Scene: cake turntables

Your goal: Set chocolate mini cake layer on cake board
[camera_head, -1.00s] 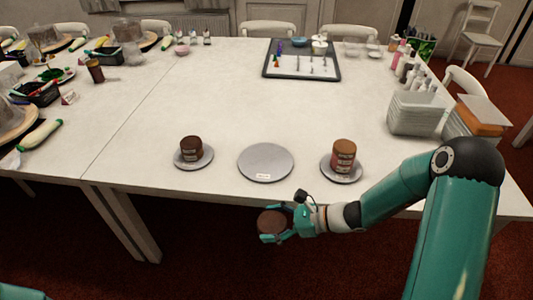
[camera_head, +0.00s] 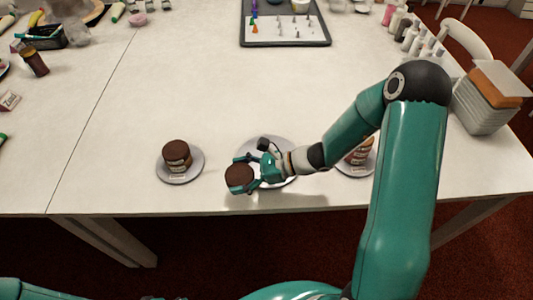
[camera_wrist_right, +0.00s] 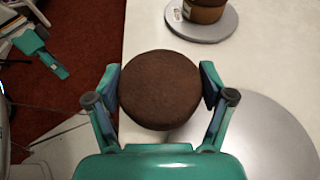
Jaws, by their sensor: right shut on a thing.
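My right gripper (camera_head: 237,175) is shut on a round, dark brown chocolate cake layer (camera_head: 239,178), one finger at each side. The layer also shows between the fingers in the right wrist view (camera_wrist_right: 160,89). It is held flat near the table's front edge, left of and in front of the middle grey cake board (camera_head: 285,145). In the right wrist view this board (camera_wrist_right: 270,135) lies at the lower right and its visible part is bare. The gripper and forearm hide part of it in the head view. A teal part of mine (camera_wrist_right: 40,52) shows at the left; its jaws are unclear.
A left board (camera_head: 194,172) bears a brown cake with a label. A right board (camera_head: 368,168) bears a labelled brown cake, partly hidden by my arm. A tray (camera_head: 285,42) with small items stands farther back. The table between is clear.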

